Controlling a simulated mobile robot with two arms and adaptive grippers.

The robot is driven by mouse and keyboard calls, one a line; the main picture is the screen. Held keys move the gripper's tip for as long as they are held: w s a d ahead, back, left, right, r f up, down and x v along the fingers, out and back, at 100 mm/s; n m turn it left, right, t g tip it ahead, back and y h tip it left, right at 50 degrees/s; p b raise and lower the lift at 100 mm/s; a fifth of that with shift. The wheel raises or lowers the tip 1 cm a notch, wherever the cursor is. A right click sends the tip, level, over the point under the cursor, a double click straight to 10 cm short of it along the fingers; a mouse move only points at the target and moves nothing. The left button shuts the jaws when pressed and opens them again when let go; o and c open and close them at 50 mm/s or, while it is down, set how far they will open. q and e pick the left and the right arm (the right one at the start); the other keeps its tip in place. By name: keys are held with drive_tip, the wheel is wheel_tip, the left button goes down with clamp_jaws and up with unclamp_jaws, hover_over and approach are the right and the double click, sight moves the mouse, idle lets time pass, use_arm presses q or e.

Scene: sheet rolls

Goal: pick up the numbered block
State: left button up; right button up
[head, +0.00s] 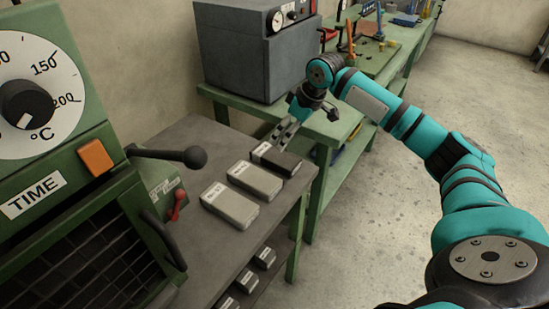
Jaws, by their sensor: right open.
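Three flat blocks with white labels lie in a slanting row on the grey table (187,133). The nearest is a light grey block (230,206), the middle one is a light grey block (254,181), and the farthest is a dark block (277,160). The label writing is too small to read. My right gripper (285,137) is open just behind and above the dark block. I cannot tell whether its fingers touch that block. My left gripper is not in view.
A green machine (100,170) with a dial and a black-knobbed lever stands at the left, close to the blocks. Smaller blocks (246,280) sit on a lower shelf. A grey box with a gauge (250,50) stands on a green bench behind. The floor at right is clear.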

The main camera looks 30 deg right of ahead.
hover_over(276, 154)
drive_tip(key=s+d, duration=0.1)
drive_tip(key=s, duration=0.1)
drive_tip(key=f, duration=0.4)
drive_tip(key=shift+w+d+f, duration=0.1)
drive_tip(key=shift+w+f, duration=0.1)
drive_tip(key=shift+f, duration=0.1)
drive_tip(key=shift+w+f, duration=0.1)
drive_tip(key=shift+f, duration=0.15)
drive_tip(key=shift+w+a+f, duration=0.1)
drive_tip(key=shift+a+f, duration=0.1)
drive_tip(key=shift+f, duration=0.35)
drive_tip(key=x, duration=0.3)
drive_tip(key=shift+a+f, duration=0.25)
drive_tip(key=shift+f, duration=0.35)
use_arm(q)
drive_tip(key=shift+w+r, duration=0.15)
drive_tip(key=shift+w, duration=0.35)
use_arm(e)
drive_tip(key=shift+r, duration=0.1)
drive_tip(key=c, duration=1.6)
